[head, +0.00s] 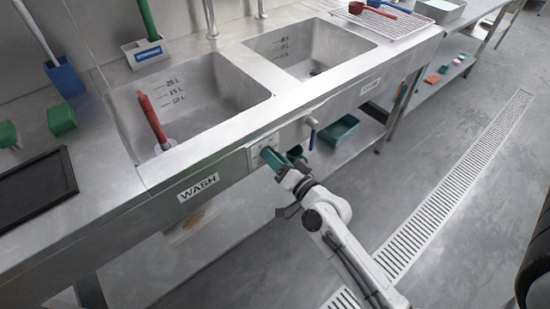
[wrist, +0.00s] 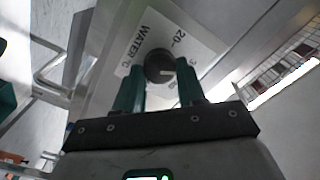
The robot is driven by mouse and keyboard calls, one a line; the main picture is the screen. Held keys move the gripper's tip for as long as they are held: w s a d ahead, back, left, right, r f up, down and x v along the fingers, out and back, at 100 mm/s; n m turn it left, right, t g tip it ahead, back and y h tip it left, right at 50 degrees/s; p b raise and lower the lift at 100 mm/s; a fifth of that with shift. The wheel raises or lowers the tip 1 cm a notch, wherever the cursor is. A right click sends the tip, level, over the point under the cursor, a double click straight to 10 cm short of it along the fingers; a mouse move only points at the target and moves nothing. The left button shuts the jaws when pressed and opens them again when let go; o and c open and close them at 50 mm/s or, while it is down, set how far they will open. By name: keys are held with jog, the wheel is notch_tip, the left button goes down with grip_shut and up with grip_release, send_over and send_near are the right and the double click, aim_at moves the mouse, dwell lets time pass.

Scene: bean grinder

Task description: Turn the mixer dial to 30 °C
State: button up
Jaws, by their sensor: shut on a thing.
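The mixer dial (wrist: 159,67) is a dark round knob with a light pointer mark, on a pale plate (wrist: 125,63) lettered "WATER °C" and "20". Other figures on the plate are partly hidden by my fingers. My gripper (wrist: 160,88) has its two green fingers on either side of the dial, shut on it. The pointer mark lies toward the right finger in the wrist view. In the head view my gripper (head: 273,160) reaches the front panel of the sink, beside the "WASH" label (head: 198,187), and hides the dial.
A blue-handled tap lever (head: 312,129) sticks out of the panel just right of my gripper. A teal bin (head: 338,129) stands on the shelf below. A red-handled tool (head: 152,118) stands in the left basin (head: 215,80). The floor to the right is clear around a drain grate (head: 455,190).

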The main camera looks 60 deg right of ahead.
dwell(0.3)
jog(key=o, duration=1.1)
jog(key=shift+c, duration=0.2)
jog(key=b+v, duration=0.1)
jog(key=v, duration=0.9)
jog(key=shift+s+b, duration=0.35)
jog(key=shift+s, duration=0.05)
jog(key=w+a+f+n+g+y+p, duration=0.1)
jog(key=a+f+n+g+y+p, duration=0.2)
jog(key=a+n+g+y+p, duration=0.5)
jog(key=s+a+r+n+g+h, duration=0.1)
jog(key=s+n+g, duration=0.1)
jog(key=s+g, duration=0.2)
jog(key=s+a+r+n+g+h+p, duration=0.1)
jog(key=s+n+g+h, duration=0.1)
jog(key=s+g, duration=0.2)
jog(key=shift+s+a, duration=0.25)
jog(key=shift+s, duration=0.95)
